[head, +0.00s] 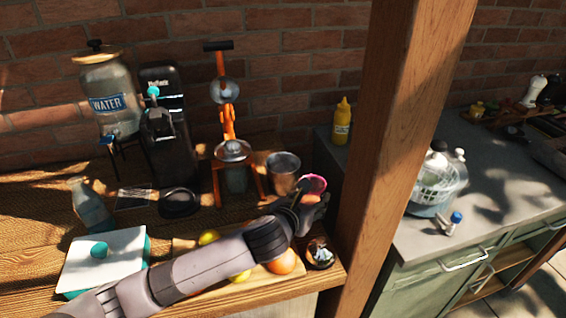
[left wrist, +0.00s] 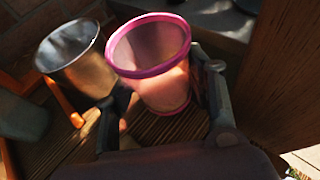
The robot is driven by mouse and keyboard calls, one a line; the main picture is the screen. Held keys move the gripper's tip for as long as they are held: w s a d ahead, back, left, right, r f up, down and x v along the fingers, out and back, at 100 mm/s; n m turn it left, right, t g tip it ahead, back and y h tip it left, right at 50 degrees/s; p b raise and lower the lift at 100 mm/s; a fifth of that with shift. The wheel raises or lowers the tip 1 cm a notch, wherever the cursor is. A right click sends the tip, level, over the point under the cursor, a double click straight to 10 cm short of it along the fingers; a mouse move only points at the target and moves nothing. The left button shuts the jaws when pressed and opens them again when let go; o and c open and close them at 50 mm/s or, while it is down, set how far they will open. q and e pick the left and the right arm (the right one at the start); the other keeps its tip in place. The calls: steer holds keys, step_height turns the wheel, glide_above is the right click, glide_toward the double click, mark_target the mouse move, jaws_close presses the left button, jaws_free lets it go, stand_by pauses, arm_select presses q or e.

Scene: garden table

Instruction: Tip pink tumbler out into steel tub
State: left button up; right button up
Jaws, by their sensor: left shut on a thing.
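The pink tumbler (head: 313,183) is near the right end of the wooden table in the head view. My left gripper (head: 312,200) is shut on it. In the left wrist view the pink tumbler (left wrist: 150,75) sits between the two fingers, its rim facing the camera; it looks translucent, and I cannot tell what is inside. The steel tub (head: 283,172) stands on the table just left of and behind the tumbler. In the left wrist view the steel tub (left wrist: 75,62) is left of the tumbler, its mouth open. My right gripper is not in view.
A wooden post (head: 385,140) rises close to the right of the gripper. An orange juicer press (head: 228,130) stands left of the tub. An orange (head: 286,262) and yellow fruit lie under my arm. A small glass (head: 320,253) is near the table's front corner.

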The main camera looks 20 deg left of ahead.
arm_select(q)
steer(key=shift+w+a+r, duration=0.1)
steer(key=shift+r, duration=0.05)
steer(key=shift+w+a+r+n+g+h+p, duration=0.5)
steer(key=shift+a+r+n+g+h, duration=0.2)
steer(key=shift+n+g, duration=0.25)
steer(key=shift+w+a+r, duration=0.15)
steer(key=shift+r, duration=0.1)
steer(key=a+r+n+g+h+p, duration=0.1)
steer(key=p, duration=0.1)
steer(key=w+r+n+g+h+p, duration=0.1)
steer(key=r+n+g+h+p, duration=0.1)
steer(key=w+a+r+n+g+h+p, duration=0.1)
steer(key=n+h+p, duration=0.1)
steer(key=shift+a+r, duration=0.3)
steer(key=shift+g, duration=0.35)
